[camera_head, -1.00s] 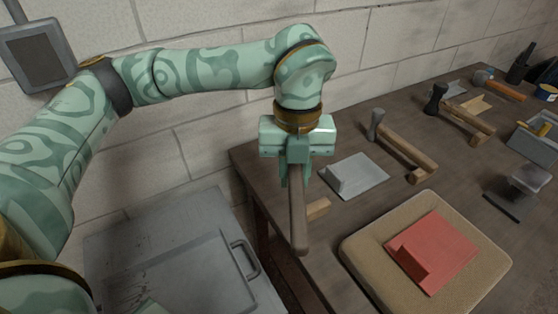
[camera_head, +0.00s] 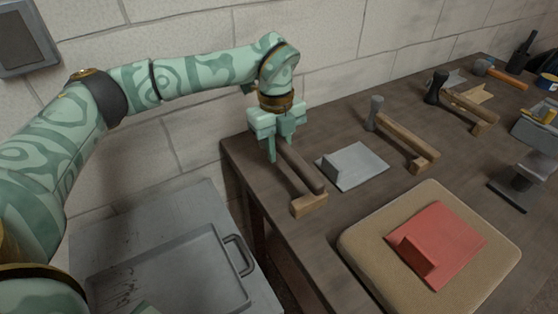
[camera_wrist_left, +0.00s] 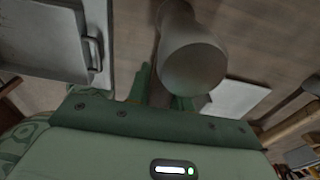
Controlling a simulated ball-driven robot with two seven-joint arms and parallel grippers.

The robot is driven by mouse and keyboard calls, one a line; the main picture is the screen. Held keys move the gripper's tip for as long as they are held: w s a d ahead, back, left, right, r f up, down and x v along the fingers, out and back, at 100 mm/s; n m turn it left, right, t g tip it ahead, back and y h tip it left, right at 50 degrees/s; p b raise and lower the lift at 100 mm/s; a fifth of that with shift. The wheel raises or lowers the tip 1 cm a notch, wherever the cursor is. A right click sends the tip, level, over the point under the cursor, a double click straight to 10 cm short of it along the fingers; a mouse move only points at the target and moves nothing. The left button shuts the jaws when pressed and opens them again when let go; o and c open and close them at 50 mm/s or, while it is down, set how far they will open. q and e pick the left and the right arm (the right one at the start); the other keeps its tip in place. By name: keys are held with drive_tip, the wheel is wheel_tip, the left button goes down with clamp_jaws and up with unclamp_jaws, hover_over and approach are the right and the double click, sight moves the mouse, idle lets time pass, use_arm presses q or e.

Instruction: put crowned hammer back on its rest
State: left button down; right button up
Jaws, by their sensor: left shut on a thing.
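My left gripper (camera_head: 272,150) is at the bench's left end, shut on the crowned hammer (camera_head: 304,168). The hammer's dark handle slants from the jaws toward the lower right. In the left wrist view its rounded grey head (camera_wrist_left: 194,62) shows large just beyond the jaws. In the head view the gripper hides the head. A pale wooden rest (camera_head: 310,205) lies beside and partly under the handle. I cannot tell whether the hammer touches it. My right gripper is not in view.
A grey angled plate (camera_head: 360,167) lies close right of the hammer. Another hammer (camera_head: 376,112) sits on its own wooden rest (camera_head: 408,148) farther right. A tan cushion (camera_head: 370,245) with a red angled piece (camera_head: 440,240) is in front. A metal tray (camera_head: 170,275) stands lower left.

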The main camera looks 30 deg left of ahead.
sight(279, 171)
use_arm(q)
drive_tip(key=shift+w+a+f, duration=0.15)
drive_tip(key=shift+f, duration=0.1)
drive_tip(key=f, duration=0.1)
drive_tip(key=f+b, duration=0.1)
drive_tip(key=f, duration=0.2)
drive_tip(key=shift+w+a+b, duration=0.2)
drive_tip(key=shift+w+b, duration=0.1)
drive_tip(key=shift+b, duration=0.1)
drive_tip(key=shift+r, duration=0.15)
drive_tip(key=shift+s, duration=0.1)
drive_tip(key=c, duration=1.3)
unclamp_jaws()
drive_tip(key=shift+o, duration=0.2)
drive_tip(key=shift+r, duration=0.25)
drive_tip(key=r+p, duration=0.1)
drive_tip(key=r, duration=0.2)
drive_tip(key=r+p, duration=0.1)
drive_tip(key=r, duration=0.3)
drive_tip(key=r+p, duration=0.1)
drive_tip(key=r, duration=0.3)
drive_tip(key=shift+w+a+r+p, duration=0.25)
drive_tip(key=shift+a+p, duration=0.1)
drive_tip(key=shift+p, duration=0.05)
